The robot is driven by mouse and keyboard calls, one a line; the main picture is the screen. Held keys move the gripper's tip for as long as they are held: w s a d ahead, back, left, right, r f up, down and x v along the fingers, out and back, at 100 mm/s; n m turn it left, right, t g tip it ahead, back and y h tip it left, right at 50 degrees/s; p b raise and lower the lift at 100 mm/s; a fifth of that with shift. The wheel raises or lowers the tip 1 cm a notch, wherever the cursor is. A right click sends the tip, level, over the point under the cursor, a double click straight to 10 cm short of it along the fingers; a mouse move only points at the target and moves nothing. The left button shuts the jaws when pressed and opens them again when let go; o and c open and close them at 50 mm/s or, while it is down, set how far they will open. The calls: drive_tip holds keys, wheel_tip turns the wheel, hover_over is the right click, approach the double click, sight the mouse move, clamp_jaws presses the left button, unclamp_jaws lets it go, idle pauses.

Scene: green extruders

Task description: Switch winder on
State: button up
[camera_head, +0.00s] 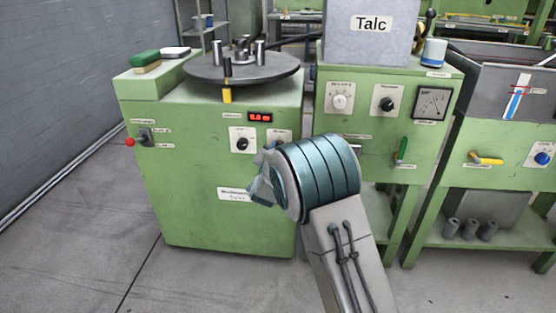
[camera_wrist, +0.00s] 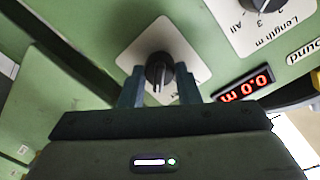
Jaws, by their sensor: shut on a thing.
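The winder (camera_head: 205,185) is a green cabinet with a dark round turntable (camera_head: 240,66) on top. Its red display (camera_head: 260,117) is lit, and in the wrist view the display (camera_wrist: 243,84) reads 0.0 m upside down. In the wrist view a black rotary knob (camera_wrist: 160,70) on a white plate sits between the two fingers of my gripper (camera_wrist: 160,88), which is shut on it. The knob's pointer line faces down in that picture.
A Length knob (camera_head: 242,144) sits beside the gripped one; it also shows in the wrist view (camera_wrist: 265,3). A red-tipped lever (camera_head: 131,142) is at the winder's left. A green cabinet with a Talc box (camera_head: 368,45) stands close on the right. Floor is open at the left.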

drive_tip(key=shift+m+b, duration=1)
drive_tip(key=shift+m, duration=0.1)
drive_tip(key=o, duration=1)
drive_tip(key=shift+c, duration=0.2)
drive_tip(key=s+p, duration=0.3)
drive_tip(key=s, duration=1)
drive_tip(key=shift+s+a+r, duration=0.3)
drive_tip(key=shift+s+a, duration=0.1)
drive_tip(key=shift+p, duration=0.3)
